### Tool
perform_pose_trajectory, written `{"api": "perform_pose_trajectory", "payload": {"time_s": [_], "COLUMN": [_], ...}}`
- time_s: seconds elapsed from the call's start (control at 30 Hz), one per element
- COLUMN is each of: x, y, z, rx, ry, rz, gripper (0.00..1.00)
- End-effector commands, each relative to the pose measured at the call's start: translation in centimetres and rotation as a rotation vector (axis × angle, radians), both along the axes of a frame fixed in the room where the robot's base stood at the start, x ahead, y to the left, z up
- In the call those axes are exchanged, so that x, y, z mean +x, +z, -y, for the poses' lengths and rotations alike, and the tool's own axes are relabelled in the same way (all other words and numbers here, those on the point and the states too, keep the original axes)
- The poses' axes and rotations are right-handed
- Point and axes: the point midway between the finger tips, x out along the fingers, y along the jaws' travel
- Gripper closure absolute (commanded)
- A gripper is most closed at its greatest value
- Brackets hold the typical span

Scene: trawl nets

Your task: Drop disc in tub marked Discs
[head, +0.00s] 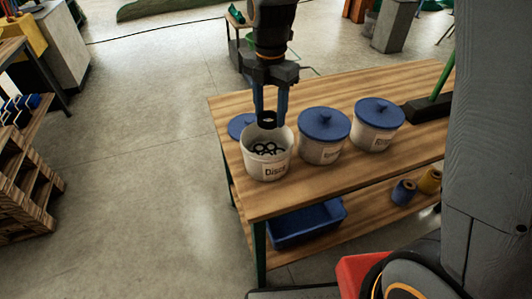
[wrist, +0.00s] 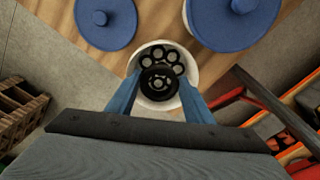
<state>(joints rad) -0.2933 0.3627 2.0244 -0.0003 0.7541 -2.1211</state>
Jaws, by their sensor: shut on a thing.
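The tub marked Discs (head: 267,160) stands open on the wooden table, with several black rings or discs inside. It also shows in the wrist view (wrist: 190,62). My gripper (head: 269,118) points down over the tub's opening, its two blue fingers shut on a black disc (head: 267,118). In the wrist view the disc (wrist: 159,83) sits between the fingertips, over the tub's mouth and in front of the discs inside. A blue lid (head: 240,124) lies on the table just behind and left of the tub.
Two white tubs with blue lids, the middle one (head: 323,133) and the right one (head: 375,122), stand to the right of the open tub. A blue bin (head: 305,222) and thread spools (head: 404,191) are on the lower shelf. Wooden pallets (head: 28,190) stand at the left.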

Motion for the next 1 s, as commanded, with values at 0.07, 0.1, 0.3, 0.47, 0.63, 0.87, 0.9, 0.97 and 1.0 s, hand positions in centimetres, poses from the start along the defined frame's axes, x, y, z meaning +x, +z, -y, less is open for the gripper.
{"api": "perform_pose_trajectory", "payload": {"time_s": [0.07,0.1,0.3,0.47,0.63,0.87,0.9,0.97,1.0], "x": [0.1,0.1,0.0,0.0,0.0,0.0,0.0,0.0,0.0], "y": [-1.3,-1.8,-3.5,-3.7,-3.7,-3.7,-3.7,-3.7,-3.7], "z": [0.0,0.0,-0.1,-0.1,-0.1,-0.1,-0.1,-0.1,-0.1], "rx": [-0.001,-0.001,-0.001,0.0,0.0,0.0,0.0,0.0,0.0], "ry": [0.001,0.001,0.002,0.002,0.002,0.002,0.002,0.002,0.002], "rz": [-0.001,-0.001,-0.001,0.0,0.0,0.0,0.0,0.0,0.0], "gripper": [0.75,0.75,0.75,0.75,0.51,0.31,0.31,0.31,0.31]}}
